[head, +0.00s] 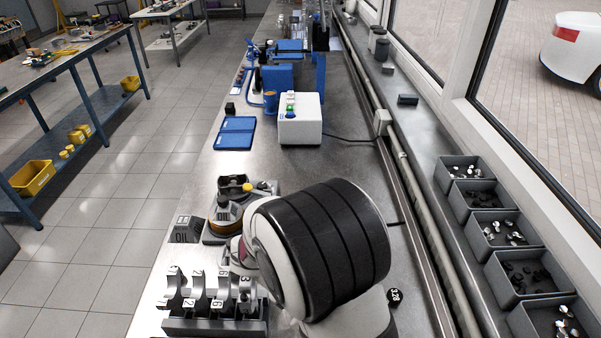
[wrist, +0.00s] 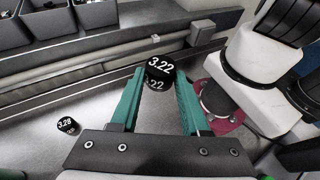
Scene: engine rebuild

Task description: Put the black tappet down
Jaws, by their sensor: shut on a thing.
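The black tappet (wrist: 160,67), marked 3.22 in white, is between the green fingertips of my gripper (wrist: 158,76) in the wrist view. The gripper is shut on it, with a finger on each side, and its marked top faces up. Bench surface shows around it; I cannot tell whether its underside touches. A second black tappet (wrist: 68,125), marked 3.28, stands apart on the bench to the left; it also shows in the head view (head: 394,297). My arm hides the gripper and the held tappet in the head view.
Grey bins (head: 515,278) of small parts line the right ledge. A rail (head: 408,185) runs along the bench's right side. A rack of numbered silver caps (head: 213,325) stands front left. A white box (head: 300,125) and blue mat (head: 236,133) lie farther back, with clear bench before them.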

